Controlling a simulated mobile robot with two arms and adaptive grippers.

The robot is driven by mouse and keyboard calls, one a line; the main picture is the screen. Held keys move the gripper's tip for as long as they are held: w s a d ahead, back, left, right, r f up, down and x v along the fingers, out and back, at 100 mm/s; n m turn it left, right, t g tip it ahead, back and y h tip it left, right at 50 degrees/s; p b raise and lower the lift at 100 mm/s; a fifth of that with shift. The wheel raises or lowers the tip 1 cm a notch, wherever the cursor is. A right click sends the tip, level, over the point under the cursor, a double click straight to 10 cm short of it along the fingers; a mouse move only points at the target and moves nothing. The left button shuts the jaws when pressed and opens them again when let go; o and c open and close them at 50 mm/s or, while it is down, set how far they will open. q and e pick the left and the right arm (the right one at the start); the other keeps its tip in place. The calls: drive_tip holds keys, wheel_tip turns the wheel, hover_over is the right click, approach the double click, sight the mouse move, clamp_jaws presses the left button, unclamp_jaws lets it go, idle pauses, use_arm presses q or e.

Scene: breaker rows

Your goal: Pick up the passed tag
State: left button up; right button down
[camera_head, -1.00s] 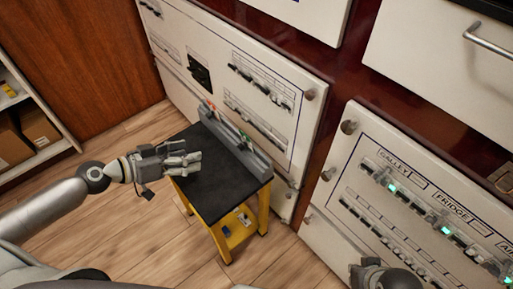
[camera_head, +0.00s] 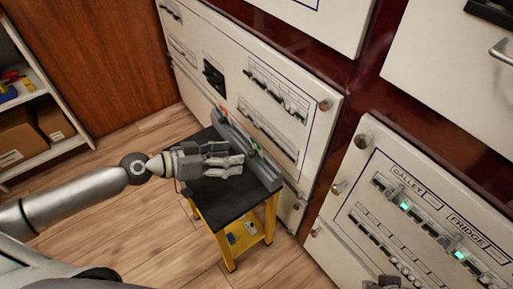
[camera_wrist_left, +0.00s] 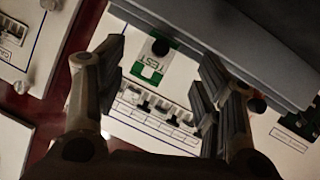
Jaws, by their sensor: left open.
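A green and white tag (camera_wrist_left: 152,64) with dark lettering, which seems to read TEST, hangs by a dark round peg at the edge of a grey rail (camera_wrist_left: 235,40) in the left wrist view. My left gripper (camera_wrist_left: 160,82) is open, with its fingers on either side of the tag in that view; no contact shows. In the head view my left gripper (camera_head: 230,162) is over the black-topped stand, close to the grey rail (camera_head: 248,150). A small green patch (camera_head: 254,144) shows on the rail there. A part of my right gripper (camera_head: 388,283) shows at the bottom edge; its fingers are unclear.
The yellow stand with a black top (camera_head: 222,196) stands against the white breaker panel (camera_head: 245,75). A red item (camera_head: 222,113) sits at the rail's far end. Another panel with green lights (camera_head: 420,215) is at right. A shelf with boxes (camera_head: 25,130) is at left.

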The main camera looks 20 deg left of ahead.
sight(249, 154)
use_arm(q)
drive_tip(key=shift+w+d, duration=0.15)
drive_tip(key=shift+d, duration=0.05)
use_arm(e)
drive_tip(key=shift+r, duration=0.1)
use_arm(q)
drive_tip(key=p+x, duration=0.1)
drive_tip(key=x, duration=0.1)
drive_tip(key=p+x, duration=0.1)
drive_tip(key=x, duration=0.1)
drive_tip(key=shift+d+r, duration=0.1)
drive_tip(key=shift+r, duration=0.15)
drive_tip(key=shift+w+d+f, duration=0.3)
use_arm(e)
drive_tip(key=x, duration=0.7)
drive_tip(key=shift+s+f, duration=0.3)
drive_tip(key=shift+f, duration=0.1)
use_arm(q)
drive_tip(key=shift+c, duration=0.2)
use_arm(e)
drive_tip(key=shift+a, duration=0.15)
use_arm(q)
drive_tip(key=c, duration=0.7)
drive_tip(key=shift+c, duration=0.2)
